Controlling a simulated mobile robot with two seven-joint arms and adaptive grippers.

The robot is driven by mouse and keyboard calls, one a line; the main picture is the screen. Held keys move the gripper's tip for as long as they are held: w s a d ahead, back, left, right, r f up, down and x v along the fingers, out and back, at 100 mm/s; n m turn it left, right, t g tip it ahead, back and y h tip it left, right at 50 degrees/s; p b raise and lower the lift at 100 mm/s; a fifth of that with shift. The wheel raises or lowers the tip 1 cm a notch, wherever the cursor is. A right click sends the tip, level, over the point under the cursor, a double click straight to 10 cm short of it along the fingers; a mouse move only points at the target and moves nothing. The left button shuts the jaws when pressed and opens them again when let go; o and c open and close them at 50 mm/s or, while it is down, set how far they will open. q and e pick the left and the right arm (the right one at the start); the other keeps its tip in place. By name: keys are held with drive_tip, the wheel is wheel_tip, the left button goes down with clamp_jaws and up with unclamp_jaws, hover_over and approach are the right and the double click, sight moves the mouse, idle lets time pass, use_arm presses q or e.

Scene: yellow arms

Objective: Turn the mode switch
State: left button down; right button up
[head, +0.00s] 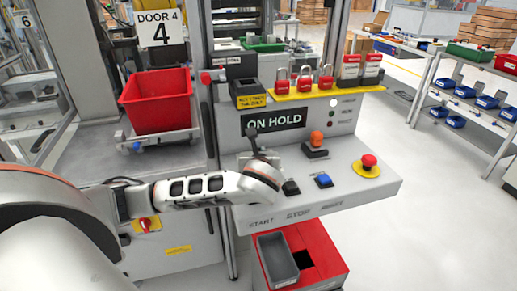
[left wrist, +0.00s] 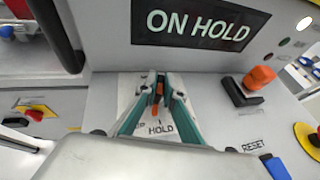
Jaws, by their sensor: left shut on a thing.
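The control panel (head: 360,185) has a sign reading ON HOLD (head: 274,121), which also shows in the left wrist view (left wrist: 200,22). My left gripper (head: 257,150) reaches over the panel's left part, below the sign. In the left wrist view its teal fingers (left wrist: 158,92) are shut on the mode switch (left wrist: 158,112), of which only a bit of orange shows between them. A white plate (left wrist: 128,95) around it carries the word HOLD; other lettering is partly hidden by the fingers. My right gripper is not in view.
Right of my gripper are an orange knob on a black base (head: 316,141), a blue button (head: 323,181), a black button (head: 290,187) and a red mushroom button (head: 369,161). Red padlocks (head: 306,80) stand on the yellow ledge behind. A red bin (head: 157,101) is left.

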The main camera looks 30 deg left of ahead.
use_arm(q)
drive_tip(key=n+g+y, duration=0.2)
drive_tip(key=n+g, duration=0.1)
drive_tip(key=n+g+y, duration=0.1)
drive_tip(key=n+y, duration=0.1)
drive_tip(key=shift+d+f, duration=0.25)
drive_tip(key=n+g+y, duration=0.1)
drive_tip(key=n+g, duration=0.1)
drive_tip(key=g, duration=0.1)
drive_tip(key=shift+w+n, duration=0.15)
drive_tip(key=shift+n, duration=0.25)
drive_tip(key=n+g+y, duration=0.1)
drive_tip(key=n+g, duration=0.2)
drive_tip(key=g, duration=0.1)
drive_tip(key=shift+r, duration=0.1)
drive_tip(key=shift+w+a+n+g, duration=0.1)
drive_tip(key=shift+n+g, duration=0.5)
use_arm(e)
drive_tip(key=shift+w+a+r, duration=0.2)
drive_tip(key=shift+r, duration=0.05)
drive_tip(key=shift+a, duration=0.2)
use_arm(q)
drive_tip(key=c, duration=2.2)
unclamp_jaws()
drive_tip(key=shift+o, duration=0.2)
drive_tip(key=shift+a+r, duration=0.1)
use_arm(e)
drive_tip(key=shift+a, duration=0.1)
